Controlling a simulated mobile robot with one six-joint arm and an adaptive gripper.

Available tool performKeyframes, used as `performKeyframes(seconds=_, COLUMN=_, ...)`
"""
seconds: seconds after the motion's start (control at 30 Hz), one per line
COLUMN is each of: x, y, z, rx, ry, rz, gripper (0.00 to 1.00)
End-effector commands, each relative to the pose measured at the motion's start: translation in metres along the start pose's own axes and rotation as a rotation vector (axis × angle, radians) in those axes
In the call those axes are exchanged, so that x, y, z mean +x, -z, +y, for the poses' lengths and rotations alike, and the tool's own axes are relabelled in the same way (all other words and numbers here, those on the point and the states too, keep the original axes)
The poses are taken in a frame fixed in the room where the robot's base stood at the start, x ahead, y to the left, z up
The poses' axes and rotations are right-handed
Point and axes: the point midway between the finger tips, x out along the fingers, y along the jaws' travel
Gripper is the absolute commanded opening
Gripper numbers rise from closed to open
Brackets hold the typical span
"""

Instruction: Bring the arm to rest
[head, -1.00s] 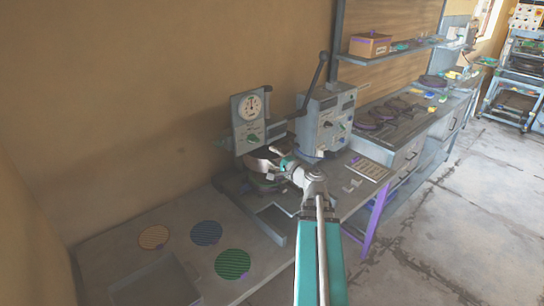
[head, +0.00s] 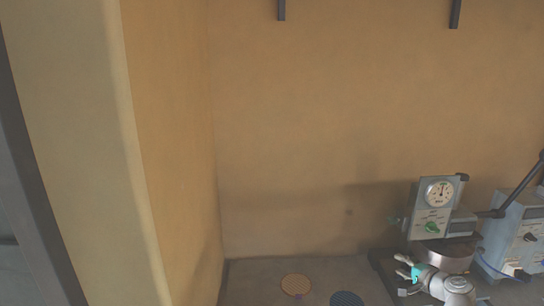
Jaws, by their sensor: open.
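My gripper (head: 401,276) is at the lower right of the head view, its fingers spread and pointing left, with nothing seen between them. A teal band shows behind the fingers, and a pale arm joint follows to the right. The gripper is in front of the plate press (head: 432,210), which has a round dial and a green knob. I cannot tell whether the gripper touches the press. Most of my arm is below the picture edge.
An orange disc (head: 296,285) and a partly cut-off blue disc (head: 346,299) lie on the grey bench (head: 245,275), left of my gripper. A grey control box (head: 512,235) with a dark lever stands at the right.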

Motion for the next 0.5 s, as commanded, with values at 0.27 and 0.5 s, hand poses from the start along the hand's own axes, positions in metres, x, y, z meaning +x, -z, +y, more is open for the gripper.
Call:
performKeyframes(seconds=0.27, x=0.040, y=-0.087, z=0.028, rx=-0.226, ry=-0.237, rz=-0.236, gripper=0.53)
performKeyframes(seconds=0.5, x=0.053, y=-0.150, z=0.056, rx=-0.420, ry=-0.442, rz=-0.422, gripper=0.53)
